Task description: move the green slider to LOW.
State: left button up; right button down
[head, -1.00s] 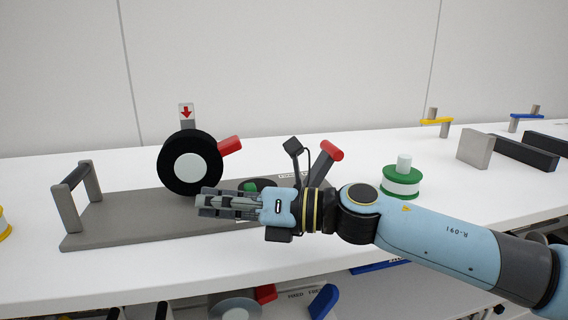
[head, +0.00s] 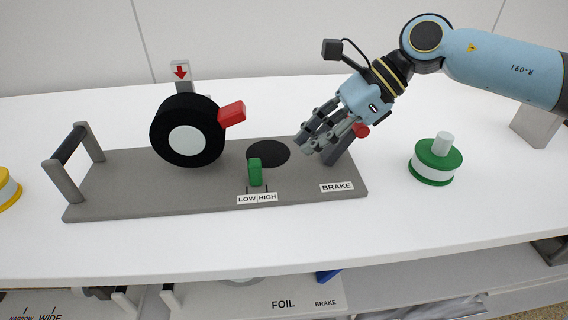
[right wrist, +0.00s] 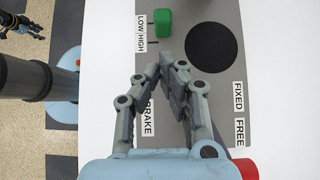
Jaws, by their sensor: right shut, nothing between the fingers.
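The green slider (head: 255,172) stands upright on the grey base plate (head: 120,190), behind the LOW/HIGH label (head: 257,199). In the head view its foot is between the two marks, nearer LOW. In the right wrist view the slider (right wrist: 164,23) is level with the LOW mark, the upper one. My right gripper (head: 306,143) is shut and empty, above the plate to the right of the slider and apart from it. Its fingertips also show in the right wrist view (right wrist: 177,72). What looks like my left gripper (right wrist: 22,24) is small at the upper left there; its jaws are unclear.
A black roll (head: 166,125) with a red lever (head: 232,113) stands left of the slider. A dark disc (head: 270,152) lies just behind it. The brake lever (head: 340,153) is partly behind my right gripper. A green-and-white spool (head: 436,162) stands off the plate to the right.

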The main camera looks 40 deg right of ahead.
aim_at(255, 172)
jog(key=x, duration=0.5)
jog(key=shift+a+f+b, duration=0.15)
jog(key=shift+a+b, duration=0.1)
jog(key=shift+b, duration=0.05)
jog(key=shift+w+a+f, duration=0.25)
jog(key=shift+a+f, duration=0.2)
jog(key=shift+f, duration=0.05)
pick_arm(q)
jog(key=shift+w+d+f, duration=0.4)
jog(key=shift+d+f, duration=0.1)
jog(key=shift+a, duration=0.1)
pick_arm(e)
jog(key=shift+w+a+f+b, duration=0.1)
jog(key=shift+w+a+b, duration=0.2)
jog(key=shift+a+b, duration=0.25)
jog(key=shift+w+a+f+b, duration=0.1)
jog(key=shift+w+a+b, duration=0.2)
jog(key=shift+a+b, duration=0.15)
pick_arm(q)
jog(key=shift+s+f, duration=0.3)
jog(key=shift+f, duration=0.65)
pick_arm(e)
jog(key=shift+r, duration=0.2)
jog(key=shift+d, duration=0.1)
